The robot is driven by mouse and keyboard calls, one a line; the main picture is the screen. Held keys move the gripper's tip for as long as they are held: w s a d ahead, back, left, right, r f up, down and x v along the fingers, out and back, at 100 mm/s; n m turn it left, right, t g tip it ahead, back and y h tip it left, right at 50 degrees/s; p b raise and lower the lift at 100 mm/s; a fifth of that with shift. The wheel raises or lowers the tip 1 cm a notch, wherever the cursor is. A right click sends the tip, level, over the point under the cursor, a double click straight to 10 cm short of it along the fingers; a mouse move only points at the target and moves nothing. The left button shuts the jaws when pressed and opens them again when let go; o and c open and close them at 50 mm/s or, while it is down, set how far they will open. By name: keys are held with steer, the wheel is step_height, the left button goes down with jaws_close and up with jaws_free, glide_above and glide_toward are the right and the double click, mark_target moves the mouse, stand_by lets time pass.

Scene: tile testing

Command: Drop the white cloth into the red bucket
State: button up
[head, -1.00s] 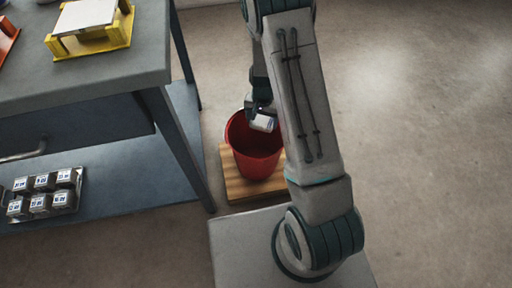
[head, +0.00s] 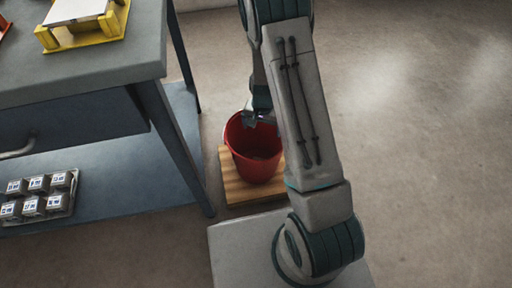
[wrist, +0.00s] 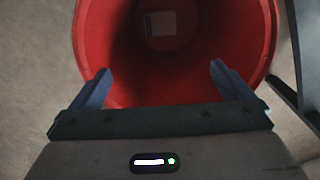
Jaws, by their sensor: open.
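The red bucket (head: 252,150) stands on a wooden board on the floor, beside the workbench. In the wrist view the bucket (wrist: 95,40) opens below my gripper (wrist: 160,85), whose two fingers are apart with nothing between them. A small pale square piece, which looks like the white cloth (wrist: 161,30), lies at the bottom of the bucket. In the head view my gripper (head: 258,117) is at the bucket's rim, partly hidden by my arm, and the cloth cannot be made out clearly there.
The wooden board (head: 236,188) lies under the bucket. The workbench (head: 100,60) at the left holds a yellow stand (head: 85,38) with a white tile on top. Several small labelled blocks (head: 37,195) sit in a tray on its lower shelf. Open floor (head: 420,150) lies at the right.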

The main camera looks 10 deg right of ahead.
step_height(320, 180, up, 14)
steer(key=p, duration=0.5)
steer(key=shift+f, duration=0.15)
